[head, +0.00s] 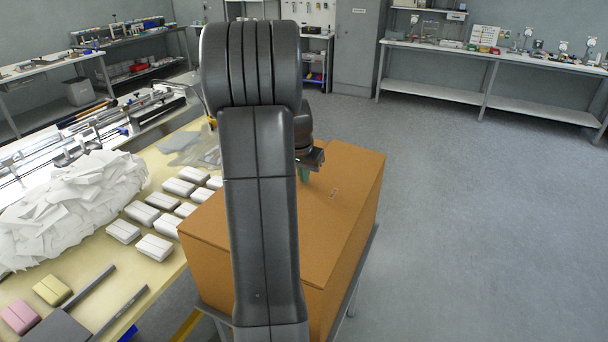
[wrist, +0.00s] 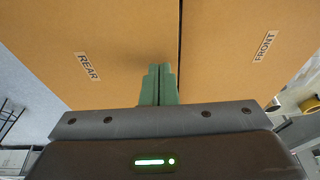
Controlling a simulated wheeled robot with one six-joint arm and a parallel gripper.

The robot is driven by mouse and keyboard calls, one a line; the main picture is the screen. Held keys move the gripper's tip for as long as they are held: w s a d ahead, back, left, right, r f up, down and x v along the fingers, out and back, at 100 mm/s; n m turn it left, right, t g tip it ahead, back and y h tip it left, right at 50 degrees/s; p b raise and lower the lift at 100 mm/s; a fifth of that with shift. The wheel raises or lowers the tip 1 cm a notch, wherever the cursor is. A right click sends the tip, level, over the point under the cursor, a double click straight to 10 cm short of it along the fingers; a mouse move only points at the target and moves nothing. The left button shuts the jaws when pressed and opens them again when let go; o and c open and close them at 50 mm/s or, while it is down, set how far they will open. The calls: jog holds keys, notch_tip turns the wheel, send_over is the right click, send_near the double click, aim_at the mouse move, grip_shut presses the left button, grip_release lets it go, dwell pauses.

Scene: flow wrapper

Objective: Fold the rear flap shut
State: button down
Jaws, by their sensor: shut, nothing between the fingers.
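The brown carton (head: 345,240) stands closed-looking on a stand, its top mostly flat, with my arm across part of it. In the wrist view the rear flap (wrist: 110,40), labelled REAR, lies on the left, and the front flap (wrist: 225,50), labelled FRONT, lies on the right. Both look flat, with a narrow dark seam between them. My gripper (wrist: 159,72) is shut and empty, its green fingertips over the rear flap just left of the seam. It also shows in the head view (head: 304,174), low at the carton top. I cannot tell whether the tips touch the flap.
A pale table (head: 150,255) left of the carton holds several white packs (head: 155,247), a heap of white wrappers (head: 70,205), and pink and yellow blocks. The wrapping machine (head: 100,130) stands behind. The floor (head: 480,220) to the right is clear.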

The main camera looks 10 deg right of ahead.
jog(key=shift+w+a+f+b, duration=0.1)
jog(key=shift+a+f+b, duration=0.05)
jog(key=shift+f+b, duration=0.4)
jog(key=shift+w+a+f+b, duration=0.1)
jog(key=shift+f+b, duration=0.35)
jog(key=shift+f, duration=0.2)
jog(key=shift+s, duration=0.1)
jog(key=shift+r, duration=0.15)
jog(key=shift+r+p, duration=0.3)
jog(key=shift+p, duration=0.1)
notch_tip(320, 180, up, 4)
jog(key=p, duration=0.2)
jog(key=shift+r+p, duration=0.25)
jog(key=shift+p, duration=0.05)
jog(key=a+b+v, duration=0.1)
jog(key=v, duration=0.8)
jog(key=shift+w+b, duration=0.2)
jog(key=shift+b, duration=0.15)
